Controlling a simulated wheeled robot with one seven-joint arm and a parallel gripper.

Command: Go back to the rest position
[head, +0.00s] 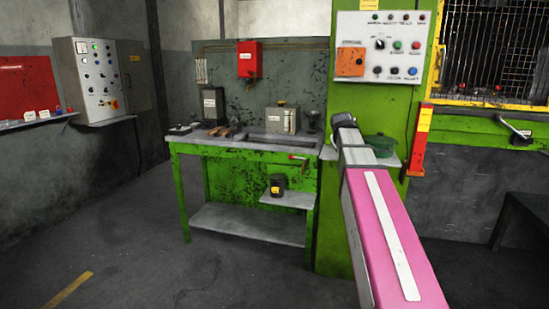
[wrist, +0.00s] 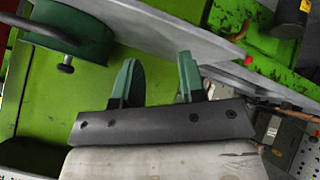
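My pink arm (head: 385,235) reaches forward from the lower right in the head view, toward the green press column. My gripper cannot be made out at its far end there. In the wrist view my gripper (wrist: 160,78) shows two green fingers standing apart with nothing between them. It is open and empty. A grey shelf (wrist: 175,32) lies just beyond the fingertips in that view; the exact gap is unclear.
A round green object (head: 380,143) sits on the small shelf beside my arm and also shows in the wrist view (wrist: 65,32). A green workbench (head: 250,157) stands left, with a black can (head: 278,184) below its top. Floor (head: 140,240) at left is clear.

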